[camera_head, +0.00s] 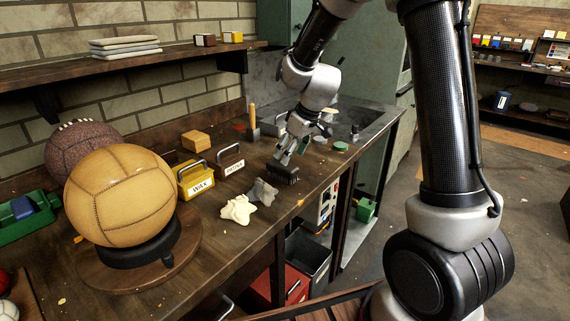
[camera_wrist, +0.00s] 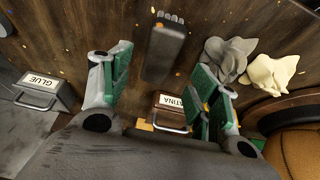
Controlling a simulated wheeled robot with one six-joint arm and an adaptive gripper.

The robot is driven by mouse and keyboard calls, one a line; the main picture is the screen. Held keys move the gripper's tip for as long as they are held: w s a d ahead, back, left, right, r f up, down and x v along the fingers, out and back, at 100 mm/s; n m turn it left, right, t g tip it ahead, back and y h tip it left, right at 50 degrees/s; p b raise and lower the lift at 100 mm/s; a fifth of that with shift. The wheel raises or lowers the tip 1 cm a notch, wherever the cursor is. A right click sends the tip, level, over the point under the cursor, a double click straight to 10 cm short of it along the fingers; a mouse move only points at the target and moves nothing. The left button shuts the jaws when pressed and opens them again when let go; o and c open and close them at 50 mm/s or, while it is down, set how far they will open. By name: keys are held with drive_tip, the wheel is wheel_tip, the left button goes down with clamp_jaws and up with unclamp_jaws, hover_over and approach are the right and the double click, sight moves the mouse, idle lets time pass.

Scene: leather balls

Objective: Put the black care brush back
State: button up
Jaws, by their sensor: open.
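The black care brush (camera_head: 284,171) lies on the wooden workbench, near its front edge. It also shows in the wrist view (camera_wrist: 164,52), top middle, lying lengthwise between and beyond my fingers. My gripper (camera_head: 290,151) is above the bench, just behind the brush, with its green-padded fingers pointing down. In the wrist view my gripper (camera_wrist: 163,82) is open, with nothing between its pads.
A yellow WAX holder (camera_head: 195,181) and a brown PATINA holder (camera_head: 230,161) stand left of the brush; a GLUE holder (camera_wrist: 42,91) is at left in the wrist view. Grey cloth (camera_head: 263,192) and cream cloth (camera_head: 238,209) lie close by. A tan ball (camera_head: 122,197) rests on a stand.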

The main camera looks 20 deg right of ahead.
drive_tip(key=v, duration=0.4)
drive_tip(key=s+d+r+m, duration=0.3)
drive_tip(key=s+d+r, duration=0.2)
drive_tip(key=s+r, duration=0.55)
drive_tip(key=s+d+m+h, duration=0.1)
drive_tip(key=s+d+m, duration=0.1)
drive_tip(key=s, duration=0.8)
drive_tip(key=s+d+m+h, duration=0.1)
drive_tip(key=s+d+m, duration=0.1)
drive_tip(key=s+d, duration=0.3)
drive_tip(key=s, duration=0.4)
drive_tip(key=shift+s+r+h, duration=0.3)
drive_tip(key=shift+s+h, duration=0.05)
drive_tip(key=shift+h, duration=0.05)
